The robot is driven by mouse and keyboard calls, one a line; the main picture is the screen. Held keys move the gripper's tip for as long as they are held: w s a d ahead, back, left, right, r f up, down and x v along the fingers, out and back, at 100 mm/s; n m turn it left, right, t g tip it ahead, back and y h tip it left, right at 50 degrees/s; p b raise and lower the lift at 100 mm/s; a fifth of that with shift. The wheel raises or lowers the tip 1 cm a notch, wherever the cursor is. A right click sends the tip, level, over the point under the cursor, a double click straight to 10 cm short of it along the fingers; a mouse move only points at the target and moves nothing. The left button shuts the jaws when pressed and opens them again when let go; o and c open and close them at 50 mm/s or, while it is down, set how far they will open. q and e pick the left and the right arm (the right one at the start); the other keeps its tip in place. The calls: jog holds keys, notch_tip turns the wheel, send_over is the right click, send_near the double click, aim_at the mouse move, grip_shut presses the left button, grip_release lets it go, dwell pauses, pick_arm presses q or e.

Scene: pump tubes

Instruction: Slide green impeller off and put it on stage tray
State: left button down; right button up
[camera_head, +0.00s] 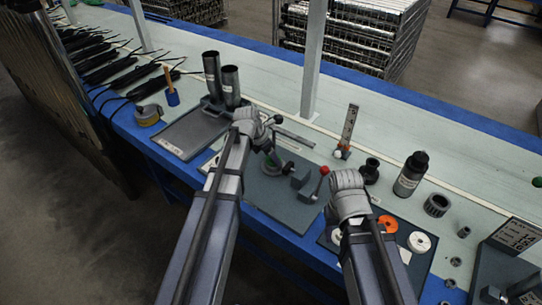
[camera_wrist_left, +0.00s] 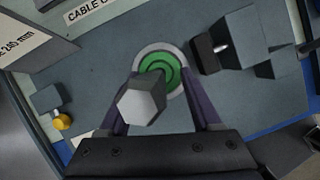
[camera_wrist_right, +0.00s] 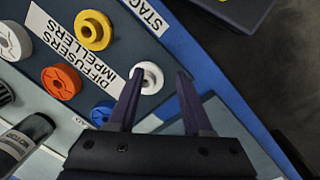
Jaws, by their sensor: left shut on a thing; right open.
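The green impeller (camera_wrist_left: 158,71) is a green disc with concentric rings, set in a pale ring, in the left wrist view. A grey hexagonal post (camera_wrist_left: 144,101) stands in front of it. My left gripper (camera_wrist_left: 162,77) has a finger on either side of the disc and is shut on it; the exact contact is hard to see. In the head view a green edge (camera_head: 288,168) shows beside the left gripper. My right gripper (camera_wrist_right: 159,73) is open and empty above the stage tray (camera_wrist_right: 125,55), with a small white part (camera_wrist_right: 148,77) by its left fingertip.
The tray also holds a yellow part (camera_wrist_right: 92,30), an orange part (camera_wrist_right: 60,82) and a blue part (camera_wrist_right: 103,112). A red-knobbed lever (camera_head: 324,171) stands between my arms.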

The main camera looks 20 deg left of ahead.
pick_arm(q)
jog(key=shift+r+p, duration=0.5)
jog(key=shift+r, duration=0.1)
pick_arm(e)
jog(key=shift+r, duration=0.55)
pick_arm(q)
notch_tip(320, 180, up, 17)
jog(key=p, duration=1.6)
jog(key=shift+f+p, duration=0.15)
jog(key=shift+p, duration=0.2)
pick_arm(e)
notch_tip(320, 180, up, 17)
jog(key=shift+f, duration=0.15)
pick_arm(q)
jog(key=shift+f, duration=0.1)
dwell(0.4)
